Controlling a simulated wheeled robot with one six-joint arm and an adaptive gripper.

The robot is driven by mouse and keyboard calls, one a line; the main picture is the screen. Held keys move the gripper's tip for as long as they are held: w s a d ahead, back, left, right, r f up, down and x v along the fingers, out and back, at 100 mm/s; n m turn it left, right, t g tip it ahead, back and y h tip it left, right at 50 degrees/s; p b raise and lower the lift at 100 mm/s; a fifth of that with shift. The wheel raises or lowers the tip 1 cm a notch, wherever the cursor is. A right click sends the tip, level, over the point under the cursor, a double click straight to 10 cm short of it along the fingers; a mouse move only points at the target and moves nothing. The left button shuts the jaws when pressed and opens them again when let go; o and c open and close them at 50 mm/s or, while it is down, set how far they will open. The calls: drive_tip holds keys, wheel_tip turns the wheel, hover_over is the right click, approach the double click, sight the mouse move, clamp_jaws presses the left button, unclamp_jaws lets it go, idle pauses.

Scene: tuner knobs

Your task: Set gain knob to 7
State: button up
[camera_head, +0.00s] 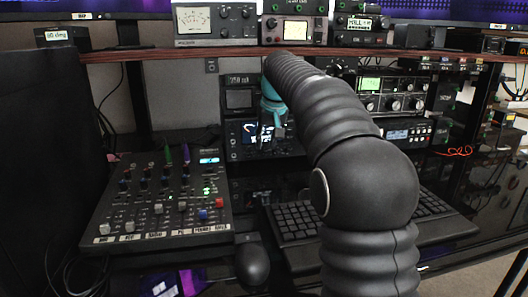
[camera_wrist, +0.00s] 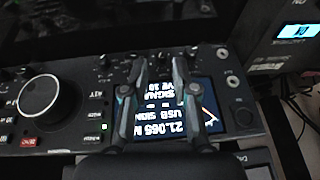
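A black radio (camera_wrist: 70,72) with a lit display (camera_wrist: 158,112) fills the middle of the wrist view, its text upside down. The display reads about 21.065 M and USB. In the head view my gripper (camera_head: 272,108) is partly hidden by my arm, in front of the radio (camera_head: 244,135).
A wooden shelf (camera_head: 170,52) with several devices runs above. A mixer (camera_head: 155,200) stands at left, and a mouse (camera_head: 252,264) and keyboard (camera_head: 295,222) lie in front. Rack units with knobs (camera_head: 392,88) stand at right, behind my arm.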

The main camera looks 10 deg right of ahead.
sight(264, 152)
drive_tip(key=shift+x, duration=1.65)
drive_tip(key=shift+a, duration=0.1)
clamp_jaws()
